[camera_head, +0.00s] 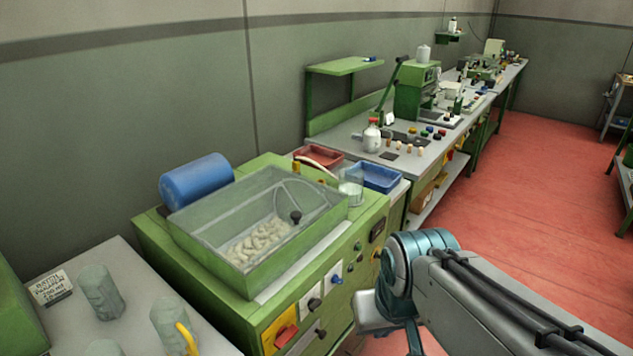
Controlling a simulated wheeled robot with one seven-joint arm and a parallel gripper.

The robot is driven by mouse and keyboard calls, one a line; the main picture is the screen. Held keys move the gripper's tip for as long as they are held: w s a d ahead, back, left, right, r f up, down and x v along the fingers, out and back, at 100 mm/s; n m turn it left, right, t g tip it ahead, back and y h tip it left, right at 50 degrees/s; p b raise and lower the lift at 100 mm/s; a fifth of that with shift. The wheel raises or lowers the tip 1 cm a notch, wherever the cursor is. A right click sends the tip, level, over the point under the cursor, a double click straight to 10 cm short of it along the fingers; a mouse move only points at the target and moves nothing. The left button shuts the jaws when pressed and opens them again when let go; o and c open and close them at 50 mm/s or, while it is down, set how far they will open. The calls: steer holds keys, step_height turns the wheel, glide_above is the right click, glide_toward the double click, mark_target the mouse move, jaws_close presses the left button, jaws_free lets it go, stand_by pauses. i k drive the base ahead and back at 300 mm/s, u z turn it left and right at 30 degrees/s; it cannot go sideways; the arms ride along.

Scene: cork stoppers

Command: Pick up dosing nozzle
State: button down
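I cannot pick out a dosing nozzle for certain. A thin pale curved tube (318,165) arches at the back right corner of the green machine, between a small orange upright part (296,167) and a clear beaker (351,188); it may be the nozzle or its hose. My arm (465,295) reaches in from the lower right, in front of the machine. Its end runs out of the bottom of the picture, so my gripper does not show.
The green machine (190,263) has a clear-walled tank with pale pieces inside. A blue motor (196,181) lies behind it. A red tray (318,154) and blue tray (377,178) stand right of it. Grey canisters (99,292) stand at lower left. Red floor (520,200) is open at right.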

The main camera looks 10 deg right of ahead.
mark_target(295, 164)
steer(key=z, duration=0.4)
steer(key=k, duration=1.05)
steer(key=z, duration=1)
steer(key=i, duration=3.05)
steer(key=u, duration=1.3)
steer(key=i, duration=0.8)
steer(key=u, duration=1.4)
steer(key=i, duration=0.4)
steer(key=u, duration=0.2)
